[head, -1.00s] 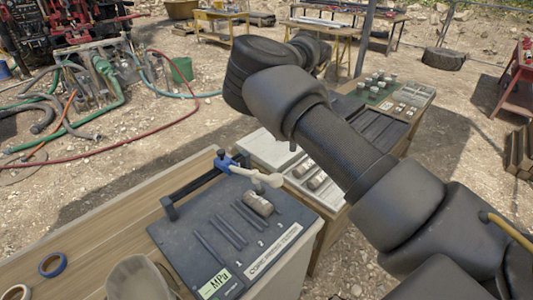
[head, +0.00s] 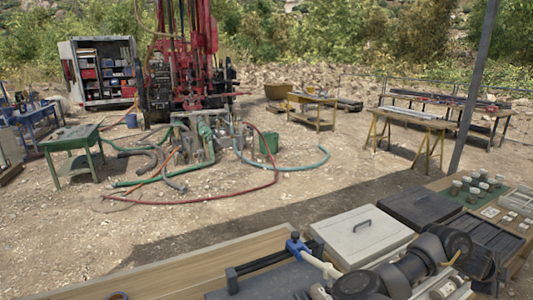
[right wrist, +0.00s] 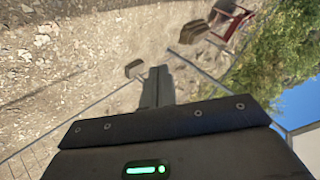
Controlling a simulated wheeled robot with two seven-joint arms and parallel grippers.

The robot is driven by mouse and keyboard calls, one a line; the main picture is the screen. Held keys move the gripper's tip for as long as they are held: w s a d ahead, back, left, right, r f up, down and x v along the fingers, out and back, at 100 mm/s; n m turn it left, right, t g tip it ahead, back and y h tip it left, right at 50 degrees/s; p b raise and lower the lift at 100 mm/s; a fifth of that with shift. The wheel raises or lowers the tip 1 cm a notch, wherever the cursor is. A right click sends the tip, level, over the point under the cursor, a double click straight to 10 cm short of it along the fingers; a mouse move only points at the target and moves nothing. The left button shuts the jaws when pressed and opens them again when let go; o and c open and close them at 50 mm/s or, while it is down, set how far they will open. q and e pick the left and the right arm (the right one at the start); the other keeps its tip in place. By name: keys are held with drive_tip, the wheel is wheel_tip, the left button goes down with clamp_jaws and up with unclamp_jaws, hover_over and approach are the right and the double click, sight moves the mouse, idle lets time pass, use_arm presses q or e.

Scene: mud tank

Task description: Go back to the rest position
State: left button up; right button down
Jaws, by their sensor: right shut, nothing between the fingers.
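My right arm (head: 405,268) lies low at the bottom right of the head view, folded over the benches. Its gripper cannot be made out clearly there. In the right wrist view my right gripper (right wrist: 157,85) is shut with nothing between its fingers. Behind it in that view is open gravel ground, tilted in the picture, with no object close to the fingertips. My left gripper is in neither current view.
A press tester with a blue and white lever (head: 319,262) stands on the near bench beside my arm. A lidded grey box (head: 362,236) and a black case (head: 420,207) lie behind. The drill rig (head: 185,65) and hoses are farther off, with open gravel between.

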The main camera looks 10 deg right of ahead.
drive_tip(key=w+a+r+n+t+h, duration=0.1)
drive_tip(key=w+a+r+n+t, duration=0.1)
drive_tip(key=r+n+t, duration=0.3)
drive_tip(key=w+a+r+n+t+h, duration=0.1)
drive_tip(key=w+a+n+t, duration=0.15)
drive_tip(key=n, duration=0.45)
drive_tip(key=a+f+n+t+y, duration=0.25)
drive_tip(key=a+f+n, duration=0.25)
drive_tip(key=a, duration=0.3)
drive_tip(key=a+f+n+t+y, duration=0.1)
drive_tip(key=a+f+n+y, duration=0.35)
drive_tip(key=a, duration=0.35)
drive_tip(key=s+a+f+n+g+y, duration=0.4)
drive_tip(key=s+a+f, duration=0.4)
drive_tip(key=s+a, duration=0.4)
drive_tip(key=s+a+f+n+g+y, duration=0.2)
drive_tip(key=s+a+f+n+g, duration=0.35)
drive_tip(key=s+a, duration=0.6)
wheel_tip(320, 180, down, 34)
drive_tip(key=s+r+b, duration=0.1)
drive_tip(key=s+b, duration=0.2)
drive_tip(key=b, duration=0.1)
drive_tip(key=s+d+f+b, duration=0.2)
drive_tip(key=s+d+f, duration=0.1)
drive_tip(key=s+f, duration=1.2)
drive_tip(key=shift+d+f, duration=0.2)
drive_tip(key=shift+f, duration=0.55)
